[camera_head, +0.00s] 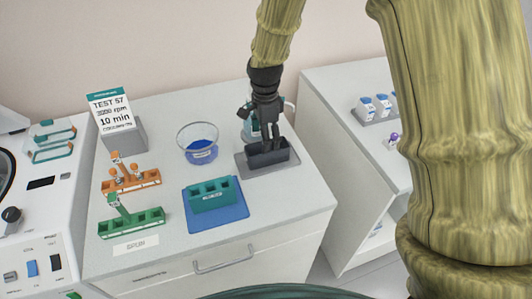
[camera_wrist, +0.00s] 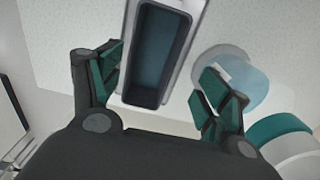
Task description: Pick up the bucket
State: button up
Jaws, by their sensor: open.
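The bucket (camera_head: 268,158) is a dark grey open box on a grey tray (camera_head: 249,170) at the right side of the white bench. In the wrist view the bucket (camera_wrist: 157,58) shows from above, with a dark teal inside that looks empty. My gripper (camera_head: 268,138) points down over the bucket. It is open, and in the wrist view its fingers (camera_wrist: 162,78) are spread to either side of the bucket's near end. Nothing is held. The head view does not show clearly whether the fingertips touch the bucket; the gripper hides part of its back rim.
A clear vessel (camera_head: 246,125) stands just behind my gripper. A teal block (camera_head: 212,197) sits on a blue mat (camera_head: 228,215). A bowl of blue liquid (camera_head: 201,151), orange rack (camera_head: 131,182) and green rack (camera_head: 132,223) stand left. A gap separates the right-hand bench.

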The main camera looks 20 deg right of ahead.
jog(key=shift+s+d+f+p, duration=0.1)
jog(key=shift+s+f+p, duration=0.2)
jog(key=shift+s+p, duration=0.35)
jog(key=f, duration=0.3)
jog(key=shift+w+p, duration=0.25)
jog(key=shift+p, duration=0.05)
jog(key=shift+f, duration=0.35)
jog(key=shift+s, duration=0.25)
jog(key=shift+w+f, duration=0.1)
jog(key=c, duration=1.2)
jog(key=shift+o, duration=0.2)
